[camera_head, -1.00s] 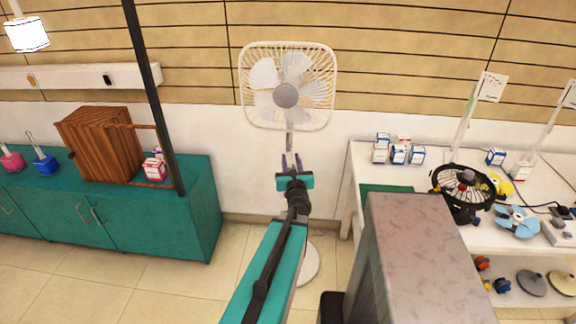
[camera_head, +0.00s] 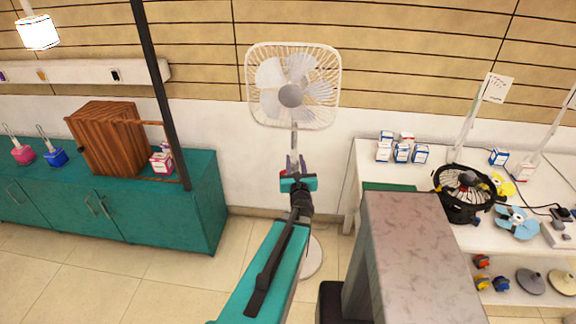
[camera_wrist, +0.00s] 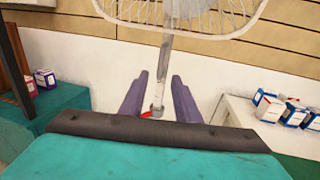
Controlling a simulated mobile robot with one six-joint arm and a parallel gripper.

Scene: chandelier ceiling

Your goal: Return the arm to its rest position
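My arm reaches forward from the lower middle, a long teal link ending in a dark wrist. My gripper (camera_head: 296,163) is in front of the white stand fan (camera_head: 290,96), low near its pole. In the wrist view, the two purple fingers of my gripper (camera_wrist: 158,85) stand apart. The fan's grey pole (camera_wrist: 162,72) shows between them, with a gap on each side. Nothing is held between the fingers. A small red spot shows beside the pole's lower end; what it is cannot be told.
A teal cabinet (camera_head: 170,222) with a wooden box (camera_head: 105,138) is at left, behind a dark upright post (camera_head: 160,90). A white table (camera_head: 430,178) with small boxes and a black fan (camera_head: 466,190) is at right. A grey block (camera_head: 415,255) stands close at front right.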

